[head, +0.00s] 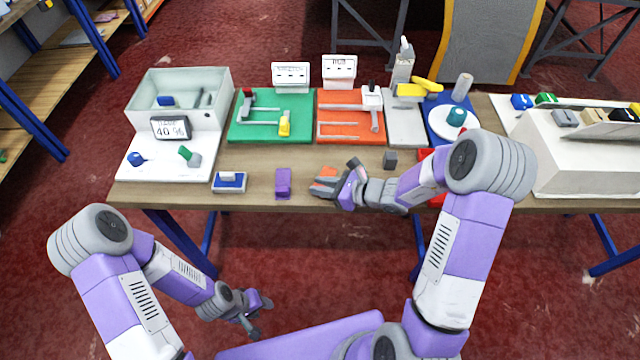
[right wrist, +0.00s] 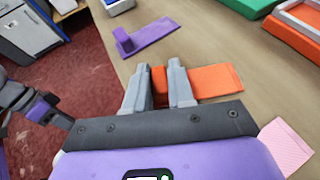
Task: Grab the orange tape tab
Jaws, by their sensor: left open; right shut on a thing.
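The orange tape tab (right wrist: 217,80) lies low over the wooden table in the right wrist view. Part of it sits between the two grey fingers of my right gripper (right wrist: 159,72), which is shut on it, and the rest sticks out to the right. In the head view the tab (head: 323,185) shows at the front of the table by my right gripper (head: 335,178), partly covered by it. I cannot tell whether the tab touches the table. My left gripper (head: 261,318) is open and empty, low in front of the table, above the red floor.
Green (head: 260,132) and orange (head: 338,125) fixture boards stand behind. A pink piece (right wrist: 287,146) shows beside my right gripper.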

